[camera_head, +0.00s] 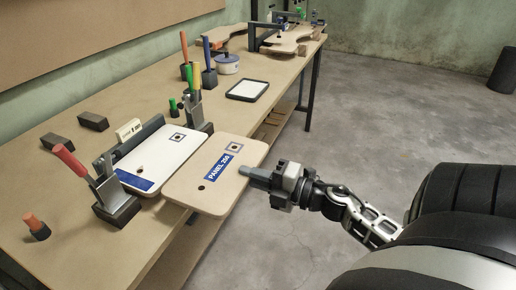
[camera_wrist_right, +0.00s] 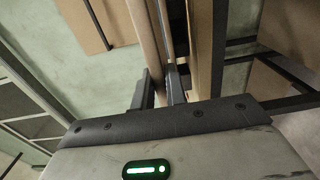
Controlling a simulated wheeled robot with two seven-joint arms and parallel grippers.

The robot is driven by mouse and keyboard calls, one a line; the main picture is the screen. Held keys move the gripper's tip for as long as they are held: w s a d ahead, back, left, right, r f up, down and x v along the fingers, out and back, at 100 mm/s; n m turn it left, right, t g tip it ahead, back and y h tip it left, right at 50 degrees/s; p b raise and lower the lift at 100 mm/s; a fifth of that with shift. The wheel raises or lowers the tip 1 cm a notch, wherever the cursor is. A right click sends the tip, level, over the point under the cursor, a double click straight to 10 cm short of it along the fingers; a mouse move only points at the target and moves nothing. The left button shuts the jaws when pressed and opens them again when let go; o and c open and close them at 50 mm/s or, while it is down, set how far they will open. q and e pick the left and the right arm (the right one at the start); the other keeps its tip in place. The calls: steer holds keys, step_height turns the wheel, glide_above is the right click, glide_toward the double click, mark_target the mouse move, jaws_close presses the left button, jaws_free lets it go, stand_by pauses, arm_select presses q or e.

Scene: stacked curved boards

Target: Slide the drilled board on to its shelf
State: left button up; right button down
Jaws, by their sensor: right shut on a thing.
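A tan drilled board (camera_head: 215,172) with a dark hole, a blue "PANEL 250" label and a square marker sticks out past the table's front edge. My right gripper (camera_head: 254,174) is shut on its right edge. In the right wrist view, the right gripper's fingers (camera_wrist_right: 161,88) stand either side of the board's thin edge (camera_wrist_right: 148,38). Beside the board's left side, a white board (camera_head: 165,155) with a blue label and marker lies on the table; I cannot tell whether the two touch. A slatted shelf (camera_head: 269,128) shows under the table. My left gripper is not in view.
Clamps with red (camera_head: 70,160) and green handles stand around the white board on the wooden table (camera_head: 60,215).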

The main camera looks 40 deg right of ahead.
mark_target(221, 166)
steer(key=shift+p+x, duration=0.4)
steer(key=shift+x, duration=1.65)
steer(key=shift+r, duration=0.1)
steer(key=shift+p+x, duration=0.35)
steer(key=shift+x, duration=0.45)
steer(key=shift+w+a, duration=0.2)
steer(key=shift+w, duration=0.3)
steer(key=shift+w+a, duration=0.1)
steer(key=shift+w, duration=0.1)
